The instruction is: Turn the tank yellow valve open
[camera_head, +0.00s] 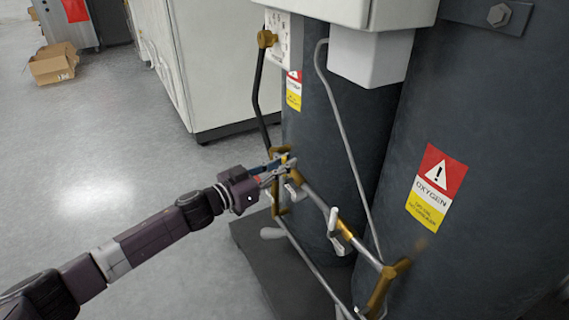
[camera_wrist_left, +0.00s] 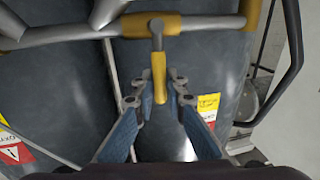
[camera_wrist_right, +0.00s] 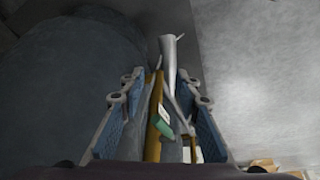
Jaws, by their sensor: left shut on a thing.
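The yellow valve handle (camera_wrist_left: 158,75) hangs from a grey stem on the tank's horizontal pipe in the left wrist view. My left gripper (camera_wrist_left: 158,92) is shut on this handle, with one blue-padded finger on each side. In the head view my left gripper (camera_head: 277,166) is at the pipework in front of the left tank, and its fingers partly hide the yellow valve (camera_head: 290,162). My right gripper (camera_wrist_right: 160,88) shows only in the right wrist view, with its fingers apart. A yellow bar, a grey lever and a green tag appear between or beyond them; their distance is unclear.
Two dark tanks (camera_head: 478,130) with oxygen labels stand at the right. A grey pipe (camera_head: 318,200) with grey levers and brass fittings runs before them. A white cabinet (camera_head: 215,70) stands behind. A cardboard box (camera_head: 53,65) lies far left. The floor (camera_head: 100,140) at left is clear.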

